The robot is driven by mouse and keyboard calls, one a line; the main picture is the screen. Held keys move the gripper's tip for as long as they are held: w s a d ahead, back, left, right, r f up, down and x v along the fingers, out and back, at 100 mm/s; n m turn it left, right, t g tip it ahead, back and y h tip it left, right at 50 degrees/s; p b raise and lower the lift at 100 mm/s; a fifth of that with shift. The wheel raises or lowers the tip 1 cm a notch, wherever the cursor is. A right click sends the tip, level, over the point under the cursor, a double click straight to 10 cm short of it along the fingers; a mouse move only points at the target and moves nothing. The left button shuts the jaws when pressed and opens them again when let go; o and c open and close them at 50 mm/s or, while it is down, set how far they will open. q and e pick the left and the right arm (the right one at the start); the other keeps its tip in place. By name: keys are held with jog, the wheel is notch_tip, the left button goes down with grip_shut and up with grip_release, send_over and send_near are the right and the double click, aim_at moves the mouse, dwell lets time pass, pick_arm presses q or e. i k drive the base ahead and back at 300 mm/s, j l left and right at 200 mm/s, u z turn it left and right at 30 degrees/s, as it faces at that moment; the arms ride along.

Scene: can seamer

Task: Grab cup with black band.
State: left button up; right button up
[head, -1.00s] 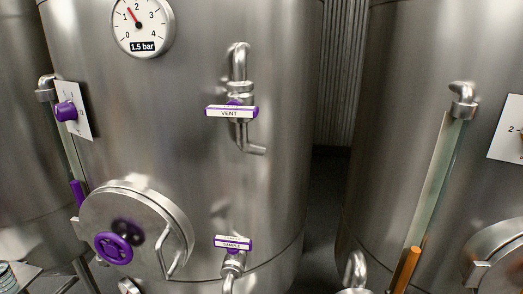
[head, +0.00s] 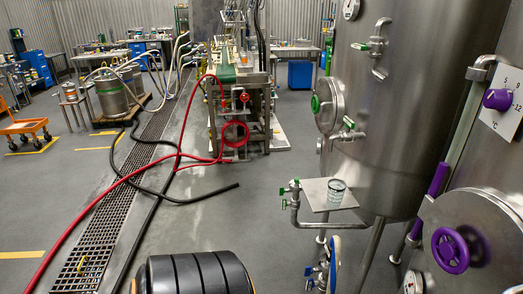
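A clear glass cup (head: 337,190) stands upright on a small square metal shelf (head: 314,203) in front of the tank with green handles. It shows dark greenish bands around it; I cannot tell whether any band is black. No other cup can be made out clearly. Neither of my grippers is in view.
The steel tank with green handles (head: 375,130) stands behind the shelf, with a purple-handled tank (head: 480,220) at the right. A black hose (head: 205,195), a red hose (head: 85,215) and a floor grate (head: 100,225) lie at left.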

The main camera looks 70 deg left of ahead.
aim_at(335, 194)
jog(key=u, duration=1.6)
jog(key=i+j, duration=0.1)
jog(key=j, duration=0.15)
jog(key=i+j+z, duration=0.1)
jog(key=i+j, duration=0.05)
jog(key=j, duration=0.05)
